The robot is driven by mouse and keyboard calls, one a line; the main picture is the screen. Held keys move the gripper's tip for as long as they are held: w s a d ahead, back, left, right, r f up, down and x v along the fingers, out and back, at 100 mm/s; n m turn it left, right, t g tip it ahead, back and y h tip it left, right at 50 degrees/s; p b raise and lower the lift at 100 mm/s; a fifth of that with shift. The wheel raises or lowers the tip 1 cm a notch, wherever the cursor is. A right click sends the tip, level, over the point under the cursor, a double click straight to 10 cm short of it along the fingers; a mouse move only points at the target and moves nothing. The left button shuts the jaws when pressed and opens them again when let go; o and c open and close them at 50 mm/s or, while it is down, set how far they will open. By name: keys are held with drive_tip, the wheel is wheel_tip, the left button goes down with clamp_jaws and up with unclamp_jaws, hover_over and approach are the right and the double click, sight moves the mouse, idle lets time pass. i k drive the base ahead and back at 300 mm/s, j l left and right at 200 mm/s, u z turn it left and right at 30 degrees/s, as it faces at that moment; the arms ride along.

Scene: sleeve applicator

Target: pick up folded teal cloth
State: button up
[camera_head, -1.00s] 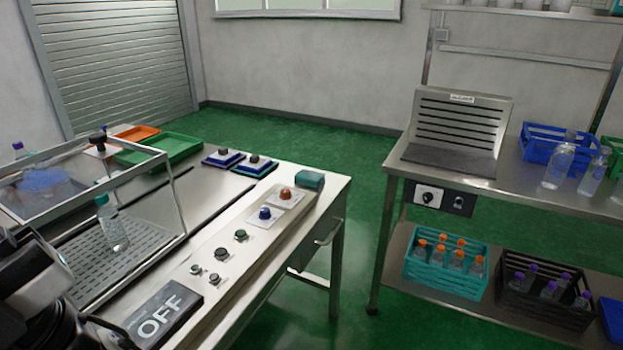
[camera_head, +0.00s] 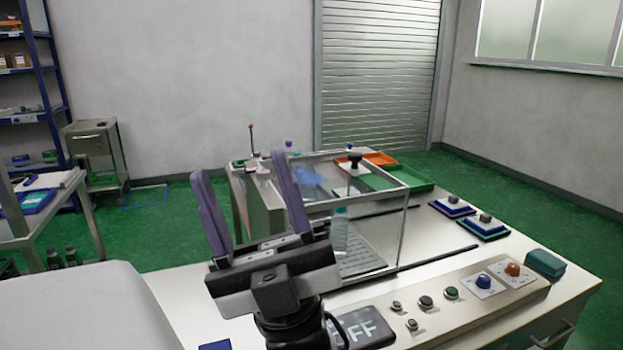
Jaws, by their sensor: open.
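The folded teal cloth (camera_head: 545,264) is a small dark teal block at the right end of the bench, beside the control panel. My gripper (camera_head: 239,168) is at the left-centre of the view, its two purple-grey fingers pointing up and spread wide apart. Nothing is between the fingers. It is in front of the clear-walled enclosure and well to the left of the cloth, not touching it.
The clear enclosure (camera_head: 405,242) holds a bottle (camera_head: 339,230). A panel with an orange knob (camera_head: 512,269) and a blue knob (camera_head: 483,281) lies left of the cloth. Blue-edged pads with dark knobs (camera_head: 484,228) sit behind. An OFF sign (camera_head: 368,327) is at the front.

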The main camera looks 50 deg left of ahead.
sight(546, 263)
drive_tip(key=i+l+u, duration=0.25)
drive_tip(key=i+l, duration=0.15)
drive_tip(key=i+l+u, duration=0.3)
drive_tip(key=i+l, duration=0.1)
drive_tip(key=i, duration=0.2)
drive_tip(key=i+l, duration=0.1)
drive_tip(key=i, duration=0.2)
